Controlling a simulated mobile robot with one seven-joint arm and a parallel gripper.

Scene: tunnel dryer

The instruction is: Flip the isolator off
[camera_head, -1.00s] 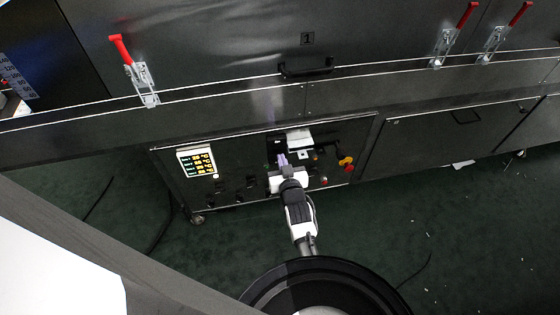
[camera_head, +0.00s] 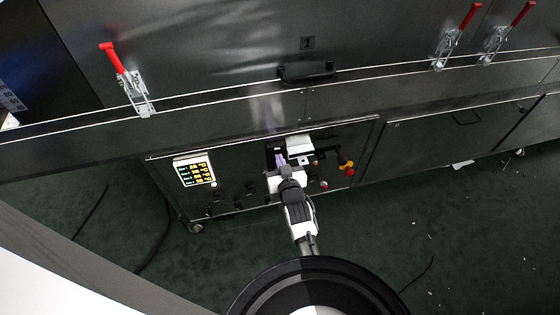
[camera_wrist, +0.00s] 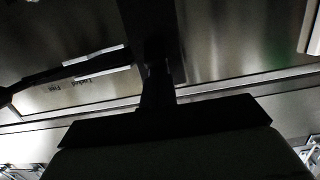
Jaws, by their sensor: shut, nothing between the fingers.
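My gripper (camera_head: 282,160) is shut and empty, reaching up against or just in front of the control panel (camera_head: 235,180) under the machine. A dark recessed unit (camera_head: 270,154) is at its fingertips, partly hidden by them; it appears to be the isolator, but its handle position cannot be made out. In the wrist view my dark fingers (camera_wrist: 158,85) stand in front of a metal face. To their left are a dark bar with pale edges (camera_wrist: 75,68) and small upside-down lettering. Contact cannot be told.
A white box (camera_head: 299,145) sits right of the fingertips. A yellow-and-red knob (camera_head: 346,167) and a red button (camera_head: 324,186) are further right. A lit display (camera_head: 194,171) is on the left. A black handle (camera_head: 307,72) juts out above the panel.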

